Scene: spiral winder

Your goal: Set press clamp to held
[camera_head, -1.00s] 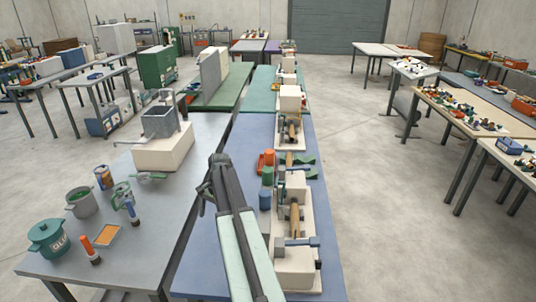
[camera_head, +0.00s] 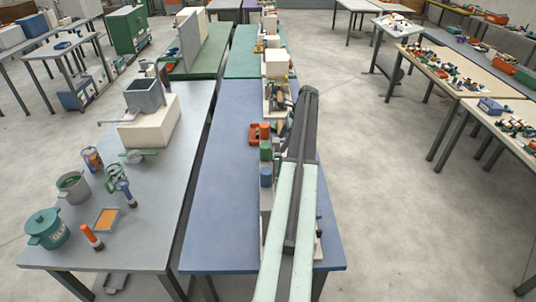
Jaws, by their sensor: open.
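My arm covers most of the near pale winder unit on the blue table (camera_head: 225,180). Only slivers of that unit (camera_head: 264,215) show beside the arm. I cannot make out the press clamp; it may be behind the arm. Another pale unit with a tan roller (camera_head: 278,95) stands farther back, partly covered at its right by my arm. My gripper cannot be picked out and seems hidden behind the arm.
An orange bin (camera_head: 256,134), a green cylinder (camera_head: 266,151) and a blue cylinder (camera_head: 266,177) stand just left of my arm. The grey table (camera_head: 150,220) at left holds a grey hopper (camera_head: 144,96) and a teal pot (camera_head: 46,229). Open floor (camera_head: 400,190) lies right.

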